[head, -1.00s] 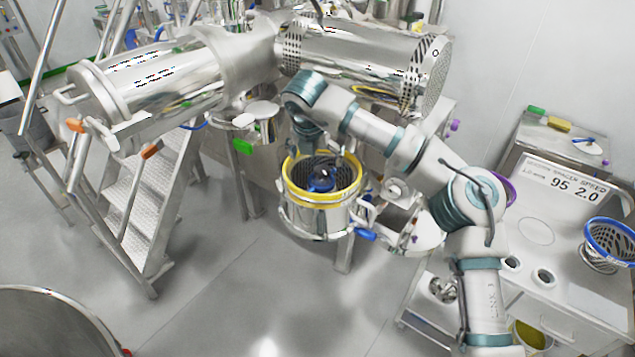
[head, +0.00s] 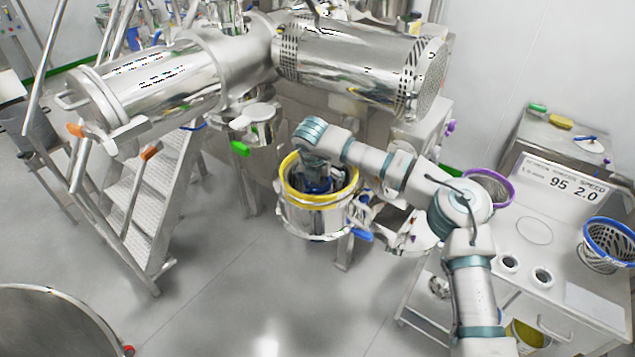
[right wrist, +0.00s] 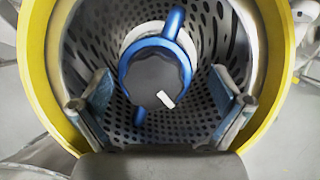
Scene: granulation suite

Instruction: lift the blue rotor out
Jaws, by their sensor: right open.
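The blue rotor (head: 318,188) sits inside a perforated basket in the steel mill housing (head: 318,220) with a yellow rim (head: 292,190). In the right wrist view the rotor (right wrist: 157,48) shows a dark round hub with a white mark and blue arms. The yellow rim (right wrist: 36,70) surrounds it. My right gripper (right wrist: 160,118) is open, with its two fingers inside the rim, one at each side and nearer the camera than the rotor. In the head view my right wrist hides part of the rotor. My left gripper is out of view.
A white bench at right holds a blue-rimmed basket (head: 610,245) and a purple-rimmed basket (head: 490,185). A large steel cylinder (head: 350,62) hangs behind the arm. Metal steps (head: 150,205) stand at left. The floor in front is clear.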

